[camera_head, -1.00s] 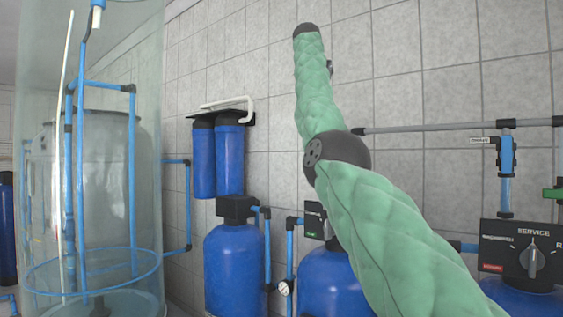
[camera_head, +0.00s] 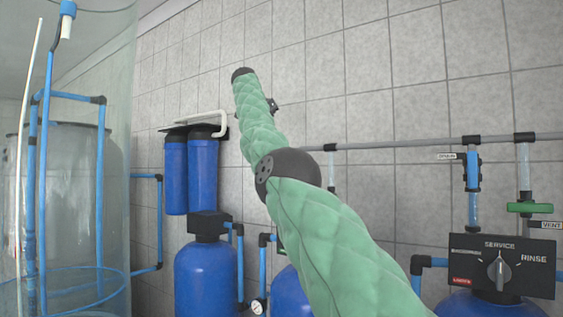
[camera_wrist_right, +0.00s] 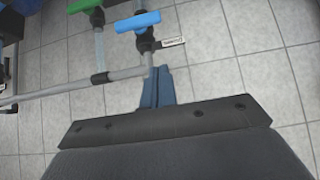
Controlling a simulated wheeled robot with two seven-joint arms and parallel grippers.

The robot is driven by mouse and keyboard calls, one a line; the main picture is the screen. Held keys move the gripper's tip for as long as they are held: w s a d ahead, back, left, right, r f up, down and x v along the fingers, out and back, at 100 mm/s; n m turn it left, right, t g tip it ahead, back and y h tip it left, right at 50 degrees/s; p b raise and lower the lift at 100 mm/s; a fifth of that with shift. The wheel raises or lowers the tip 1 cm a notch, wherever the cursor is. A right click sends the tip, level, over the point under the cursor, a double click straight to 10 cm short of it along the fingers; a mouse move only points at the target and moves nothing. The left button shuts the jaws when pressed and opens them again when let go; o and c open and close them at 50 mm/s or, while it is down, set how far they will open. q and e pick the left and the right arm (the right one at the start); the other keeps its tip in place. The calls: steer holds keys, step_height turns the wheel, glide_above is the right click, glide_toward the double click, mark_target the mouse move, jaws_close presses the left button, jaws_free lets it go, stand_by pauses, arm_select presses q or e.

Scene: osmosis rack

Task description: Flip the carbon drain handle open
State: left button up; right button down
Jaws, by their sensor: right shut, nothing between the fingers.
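The blue valve (camera_head: 472,171) beside the DRAIN label (camera_head: 446,156) hangs from the grey pipe, right of my arm. Its blue handle (camera_wrist_right: 138,21) shows at the top of the right wrist view, beside a white label (camera_wrist_right: 173,42). There the handle looks crosswise to its pipe; in the head view the valve's blue part looks upright. My right gripper (camera_wrist_right: 158,82) points toward the valve, fingers shut and empty. Its tips overlap the grey pipe in the picture, short of the handle; I cannot tell whether they touch. My left gripper is out of view.
A green handle (camera_head: 530,207) with a VENT label (camera_head: 552,225) is right of the blue valve. The SERVICE/RINSE control box (camera_head: 502,266) stands below. Blue tanks (camera_head: 205,275) and filter housings (camera_head: 202,175) are left of my arm. The grey pipe (camera_head: 400,143) runs along the tiled wall.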

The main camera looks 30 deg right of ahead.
steer(key=shift+d+f, duration=0.1)
steer(key=shift+d, duration=0.05)
steer(key=a+f+p+x, duration=0.1)
steer(key=f+x, duration=0.1)
steer(key=x, duration=1)
steer(key=shift+s+a+f, duration=0.2)
steer(key=shift+s, duration=0.15)
steer(key=shift+a, duration=0.1)
